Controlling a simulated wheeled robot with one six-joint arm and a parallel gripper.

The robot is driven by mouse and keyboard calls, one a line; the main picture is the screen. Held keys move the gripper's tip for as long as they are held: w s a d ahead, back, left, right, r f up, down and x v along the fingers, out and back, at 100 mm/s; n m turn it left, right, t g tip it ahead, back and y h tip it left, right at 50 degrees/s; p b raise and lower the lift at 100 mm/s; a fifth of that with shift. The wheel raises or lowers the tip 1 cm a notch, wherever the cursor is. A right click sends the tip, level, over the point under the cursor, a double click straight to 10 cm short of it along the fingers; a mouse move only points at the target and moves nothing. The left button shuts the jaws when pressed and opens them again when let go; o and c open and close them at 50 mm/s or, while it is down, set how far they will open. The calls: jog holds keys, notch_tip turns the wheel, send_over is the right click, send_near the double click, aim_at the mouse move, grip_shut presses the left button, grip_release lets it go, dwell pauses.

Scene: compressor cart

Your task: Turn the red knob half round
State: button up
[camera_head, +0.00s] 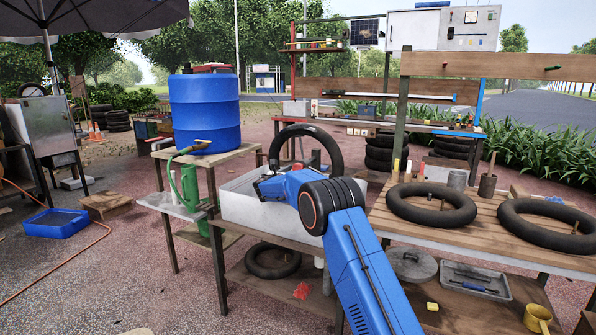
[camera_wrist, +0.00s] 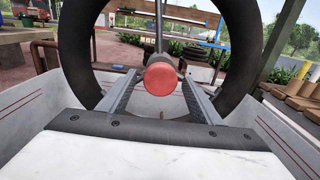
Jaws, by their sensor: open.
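The red knob (camera_wrist: 161,79) shows in the wrist view as a round red face, with a thin upright metal rod behind it. My gripper (camera_wrist: 159,76) is open, with one finger on each side of the knob in that view. I cannot tell whether the fingertips touch the knob or stop short of it. A black tyre ring (camera_wrist: 241,40) stands upright around the knob in the wrist view. In the head view the ring (camera_head: 331,147) stands in a white tub (camera_head: 240,206), with my blue arm in front. I cannot make out the knob or my fingertips clearly there.
The tub's pale walls (camera_wrist: 283,133) rise on both sides of my gripper. A blue barrel (camera_head: 205,105) with a tap and green hose stands to the left. Black inner tubes (camera_head: 432,216) lie on the slatted wooden table at the right. Open ground lies at left.

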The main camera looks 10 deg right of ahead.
jog(key=shift+x, duration=1.2)
jog(key=shift+c, duration=0.5)
jog(key=c, duration=0.9)
jog(key=shift+m, duration=1)
jog(key=o, duration=1)
jog(key=v, duration=1.7)
jog(key=shift+s, duration=0.25)
